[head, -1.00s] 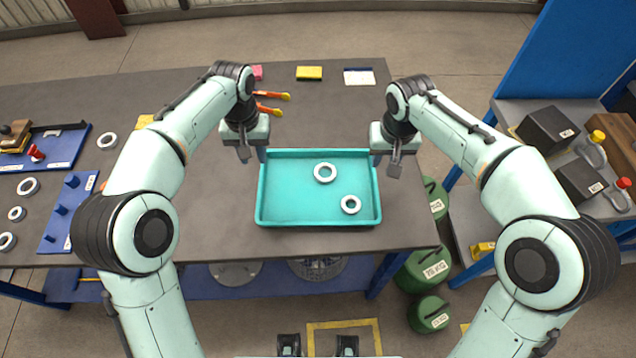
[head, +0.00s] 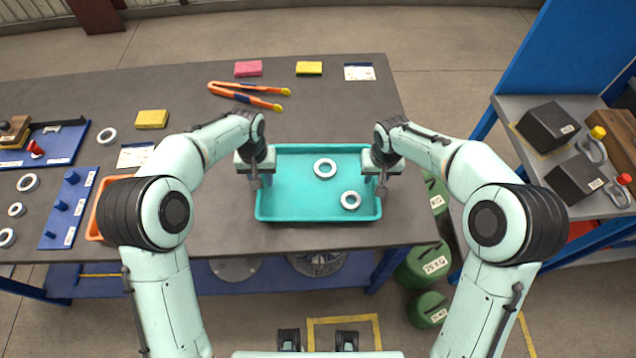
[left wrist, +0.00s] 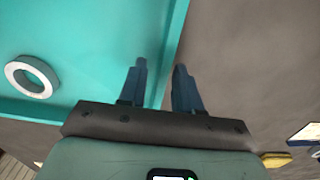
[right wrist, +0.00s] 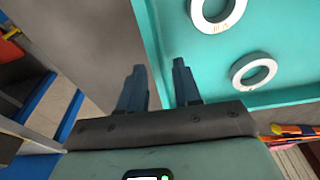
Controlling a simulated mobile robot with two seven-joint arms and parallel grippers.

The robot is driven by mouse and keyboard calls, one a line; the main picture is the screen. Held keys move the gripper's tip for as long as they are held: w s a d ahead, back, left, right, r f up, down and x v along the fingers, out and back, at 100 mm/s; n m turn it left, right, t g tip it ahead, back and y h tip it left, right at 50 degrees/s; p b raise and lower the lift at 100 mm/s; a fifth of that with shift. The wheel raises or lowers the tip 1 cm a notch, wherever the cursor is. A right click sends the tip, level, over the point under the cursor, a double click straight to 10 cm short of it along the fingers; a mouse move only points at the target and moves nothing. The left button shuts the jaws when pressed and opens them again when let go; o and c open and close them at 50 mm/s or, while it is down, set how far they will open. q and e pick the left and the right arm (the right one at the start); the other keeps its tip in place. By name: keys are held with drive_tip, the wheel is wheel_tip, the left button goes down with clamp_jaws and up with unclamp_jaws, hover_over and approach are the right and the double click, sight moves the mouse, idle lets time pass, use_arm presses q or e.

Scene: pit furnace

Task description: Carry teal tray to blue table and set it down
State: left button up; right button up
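The teal tray (head: 290,212) lies flat on the dark grey bench top, close to its front edge. It holds two pale rings, one near the middle (head: 325,159) and one at the front right (head: 350,192). My left gripper (head: 256,180) is at the tray's left wall; in the left wrist view its fingers (left wrist: 160,85) are apart with the wall between them. My right gripper (head: 381,183) is at the right wall; in the right wrist view its open fingers (right wrist: 160,85) straddle that wall.
Orange tongs (head: 250,95), a pink sponge (head: 248,69) and yellow sponges (head: 309,68) lie behind on the bench. A blue peg board (head: 66,208) and loose rings are at left. A blue-framed shelf (head: 500,108) with black boxes stands right. Green weights (head: 428,262) are below the bench's right end.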

use_arm(q)
drive_tip(key=shift+f, duration=0.55)
use_arm(e)
drive_tip(key=shift+w+f, duration=0.1)
drive_tip(key=shift+f, duration=0.4)
use_arm(q)
clamp_jaws()
use_arm(e)
clamp_jaws()
use_arm(q)
drive_tip(key=shift+d, duration=0.1)
use_arm(e)
drive_tip(key=shift+a, duration=0.1)
